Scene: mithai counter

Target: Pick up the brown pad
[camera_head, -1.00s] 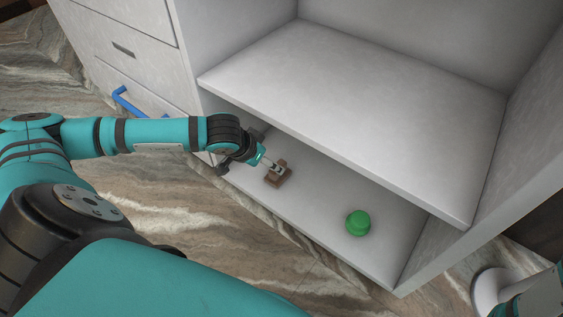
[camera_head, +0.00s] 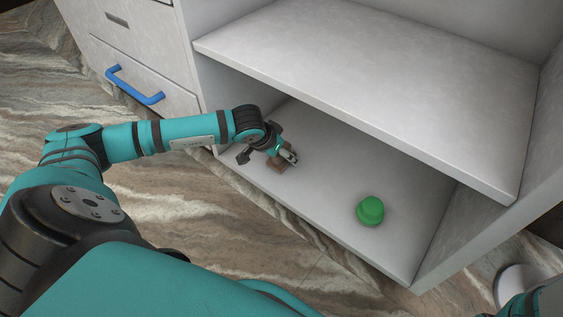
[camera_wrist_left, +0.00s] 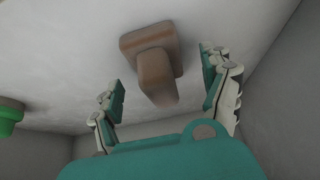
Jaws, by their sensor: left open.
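The brown pad (camera_head: 276,163) sits on the lower shelf of the white cabinet, near its left front part. In the left wrist view the pad (camera_wrist_left: 152,48) shows a squarish base with a narrower block standing out from it. My left gripper (camera_head: 290,156) is at the pad and partly covers it in the head view. In the left wrist view the left gripper (camera_wrist_left: 162,88) is open, with one finger on each side of the pad's block. Gaps show between the block and both fingers. My right gripper does not show.
A round green object (camera_head: 370,211) stands on the lower shelf (camera_head: 330,190) to the right of the pad. The upper shelf (camera_head: 370,85) overhangs the area from behind. A drawer with a blue handle (camera_head: 134,86) is at the left.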

